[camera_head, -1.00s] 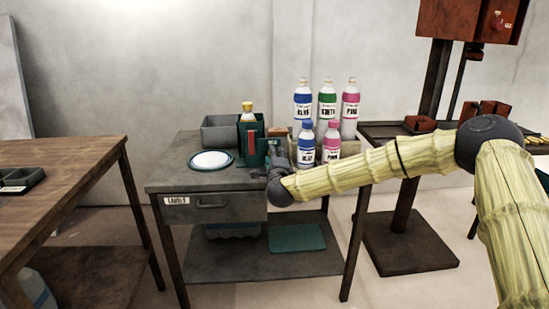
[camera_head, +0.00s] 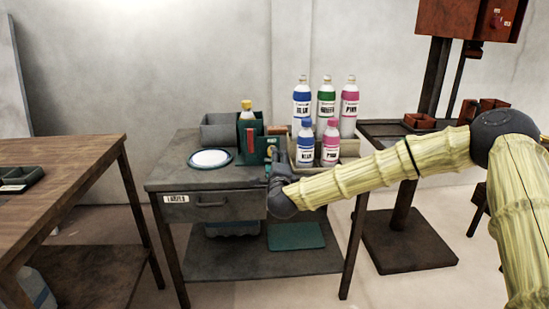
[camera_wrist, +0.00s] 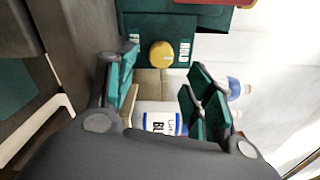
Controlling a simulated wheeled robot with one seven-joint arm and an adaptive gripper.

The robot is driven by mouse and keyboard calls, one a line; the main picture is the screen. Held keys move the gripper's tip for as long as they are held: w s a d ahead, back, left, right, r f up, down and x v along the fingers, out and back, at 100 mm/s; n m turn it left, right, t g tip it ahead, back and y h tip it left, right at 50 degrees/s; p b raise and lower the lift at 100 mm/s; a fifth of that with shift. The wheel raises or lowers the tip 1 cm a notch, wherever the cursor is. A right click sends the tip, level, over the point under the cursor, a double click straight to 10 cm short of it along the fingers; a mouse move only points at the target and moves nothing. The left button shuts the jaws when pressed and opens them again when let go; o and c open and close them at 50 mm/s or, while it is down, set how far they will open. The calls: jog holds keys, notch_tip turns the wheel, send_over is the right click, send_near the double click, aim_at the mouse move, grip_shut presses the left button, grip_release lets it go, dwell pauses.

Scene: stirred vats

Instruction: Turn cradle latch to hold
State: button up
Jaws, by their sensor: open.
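The dark green cradle (camera_head: 247,151) stands on the grey workbench and holds a yellow-capped bottle (camera_head: 247,107). In the wrist view, a round yellow latch knob (camera_wrist: 161,54) sits on the cradle's green face (camera_wrist: 190,24). A label reading HOLD lies right of the knob, and part of another label shows at left. My gripper (camera_wrist: 163,82) is open, its teal fingers spread on either side of the view with the knob beyond them, roughly between. Nothing is between the fingertips. In the head view my gripper is at the bench's front right, close to the cradle.
Several labelled bottles stand in and behind a beige tray (camera_head: 347,148) just right of the cradle; a blue-labelled one (camera_wrist: 160,122) shows close to my fingers. A white plate (camera_head: 210,158) and a grey bin (camera_head: 218,131) are at left. A drill-press-like stand is at right.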

jog(key=s, duration=0.6)
jog(key=shift+s, duration=0.35)
jog(key=s+a+f+n+g+y, duration=0.1)
jog(key=s+f+n+g, duration=0.15)
jog(key=s+f, duration=0.45)
jog(key=s+a+f+n+g+y, duration=0.15)
jog(key=f+n, duration=0.25)
jog(key=f, duration=0.6)
jog(key=s+a+f+n+g+y, duration=0.1)
jog(key=s+a+f+n+g, duration=0.15)
jog(key=s+f, duration=0.5)
jog(key=s+d+f+n+g, duration=0.3)
jog(key=s+d+f, duration=0.1)
jog(key=s+f, duration=0.55)
jog(key=s+d+f+n+g, duration=0.3)
jog(key=s+f+n, duration=0.1)
jog(key=s+f, duration=0.55)
jog(key=s+d+f+n+g+h, duration=0.2)
jog(key=s+d+g, duration=0.1)
jog(key=s+d, duration=0.55)
jog(key=s+d+f+n+g+h, duration=0.1)
jog(key=s+d+n+g+h, duration=0.3)
jog(key=s, duration=0.8)
notch_tip(320, 180, up, 25)
jog(key=m+t+y+p, duration=0.1)
jog(key=y+p, duration=0.1)
jog(key=p, duration=2.3)
